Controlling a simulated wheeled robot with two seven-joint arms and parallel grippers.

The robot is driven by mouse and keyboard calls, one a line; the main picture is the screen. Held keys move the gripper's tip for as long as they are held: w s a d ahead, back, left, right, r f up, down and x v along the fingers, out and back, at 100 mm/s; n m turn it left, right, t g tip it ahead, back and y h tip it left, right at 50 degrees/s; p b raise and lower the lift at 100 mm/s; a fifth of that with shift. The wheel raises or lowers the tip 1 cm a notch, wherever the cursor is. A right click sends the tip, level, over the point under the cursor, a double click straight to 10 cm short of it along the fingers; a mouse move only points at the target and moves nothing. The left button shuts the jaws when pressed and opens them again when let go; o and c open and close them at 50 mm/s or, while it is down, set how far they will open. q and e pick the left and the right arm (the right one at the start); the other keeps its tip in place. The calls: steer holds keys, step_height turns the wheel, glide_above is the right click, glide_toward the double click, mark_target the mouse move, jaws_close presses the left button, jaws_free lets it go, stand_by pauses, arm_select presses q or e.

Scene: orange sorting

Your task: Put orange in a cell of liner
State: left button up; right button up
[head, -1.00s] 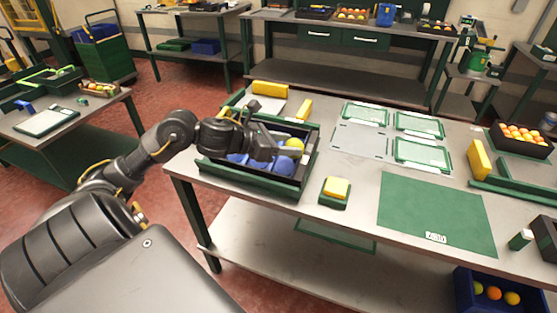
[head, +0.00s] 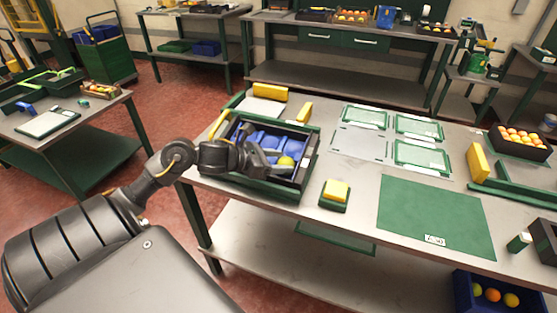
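The orange, a yellow-green round fruit (head: 286,161), is at the right part of the dark crate (head: 262,188) on the table's left side. My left gripper (head: 281,162) reaches over the crate from the left, with its fingers on either side of the fruit, and appears shut on it. The blue liner (head: 268,139) lies inside the crate, and its cells beyond the gripper look empty. The fruit is low, at about the liner's level; whether it touches the cell floor is hidden. My wrist covers part of the liner's near left. My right gripper is not in view.
A yellow block on a green base (head: 335,194) stands right of the crate. Yellow blocks (head: 270,92) lie behind it. A green mat (head: 435,215) and green-framed panels (head: 420,155) lie further right. A tray of oranges (head: 520,138) stands at far right.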

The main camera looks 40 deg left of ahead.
arm_select(q)
steer(key=shift+o, duration=1.2)
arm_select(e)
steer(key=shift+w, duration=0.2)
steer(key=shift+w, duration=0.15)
arm_select(q)
steer(key=shift+s+a+r, duration=0.1)
steer(key=shift+s+a, duration=0.1)
steer(key=shift+s, duration=0.1)
steer(key=b+v, duration=0.1)
steer(key=v, duration=1)
steer(key=shift+s, duration=0.1)
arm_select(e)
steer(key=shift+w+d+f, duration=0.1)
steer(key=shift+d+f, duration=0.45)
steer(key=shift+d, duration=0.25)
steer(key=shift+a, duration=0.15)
